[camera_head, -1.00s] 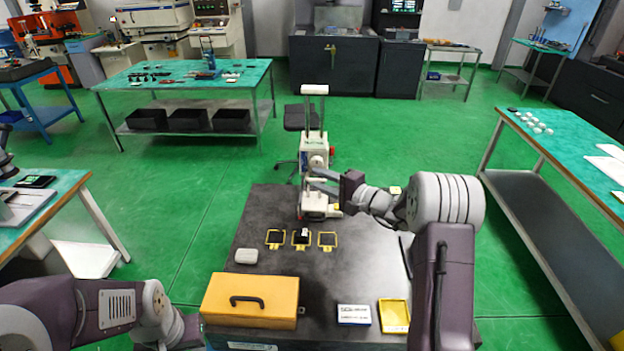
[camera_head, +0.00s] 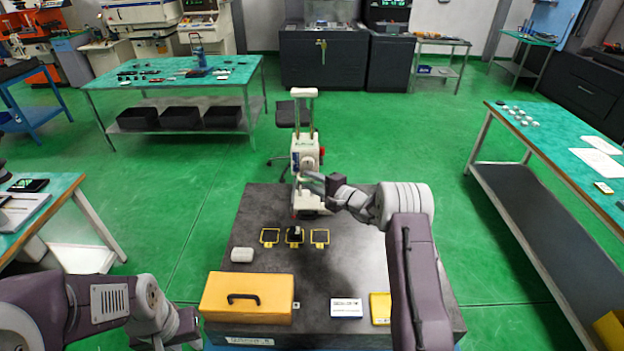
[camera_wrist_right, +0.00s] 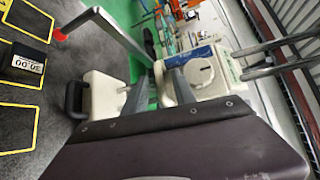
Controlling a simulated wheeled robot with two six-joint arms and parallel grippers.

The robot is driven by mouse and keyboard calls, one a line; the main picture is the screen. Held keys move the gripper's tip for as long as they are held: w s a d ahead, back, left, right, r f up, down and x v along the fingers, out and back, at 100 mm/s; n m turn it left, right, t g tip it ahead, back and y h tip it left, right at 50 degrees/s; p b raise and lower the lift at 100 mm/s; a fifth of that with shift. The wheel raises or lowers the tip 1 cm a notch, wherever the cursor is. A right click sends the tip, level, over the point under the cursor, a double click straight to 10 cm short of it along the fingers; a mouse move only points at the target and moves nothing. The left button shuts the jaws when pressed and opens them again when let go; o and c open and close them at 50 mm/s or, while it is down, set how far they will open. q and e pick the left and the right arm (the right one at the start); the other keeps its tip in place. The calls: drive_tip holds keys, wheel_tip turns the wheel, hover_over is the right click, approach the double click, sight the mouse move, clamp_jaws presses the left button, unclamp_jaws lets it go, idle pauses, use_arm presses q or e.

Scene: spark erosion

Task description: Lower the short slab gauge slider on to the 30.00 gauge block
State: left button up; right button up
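A cream slab gauge (camera_head: 305,157) stands upright at the far edge of the dark table, its slider body partway up the column. The slider (camera_wrist_right: 199,73), with its round dial, also shows in the right wrist view. The 30.00 gauge block (camera_head: 295,230) is black with a white label and lies in the middle yellow frame. In the right wrist view the block (camera_wrist_right: 26,62) reads 30.00. My right gripper (camera_head: 309,183) is at the slider, fingers apart with a cream part between them; contact is unclear. My left gripper (camera_head: 182,330) is low at left, its fingers unclear.
Two other yellow frames (camera_head: 270,236) (camera_head: 320,237) flank the block. A yellow case (camera_head: 248,297), a white rounded item (camera_head: 242,254), a white box (camera_head: 346,308) and a yellow tray (camera_head: 380,309) lie on the dark table (camera_head: 350,265). The table's middle is clear.

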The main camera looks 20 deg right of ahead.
drive_tip(key=shift+f, duration=0.1)
clamp_jaws()
wheel_tip(320, 180, down, 7)
drive_tip(key=b, duration=1)
drive_tip(key=shift+f+b, duration=0.1)
drive_tip(key=shift+b, duration=0.3)
drive_tip(key=shift+r, duration=0.2)
unclamp_jaws()
drive_tip(key=shift+f, duration=0.1)
drive_tip(key=b+v, duration=0.2)
drive_tip(key=v, duration=0.7)
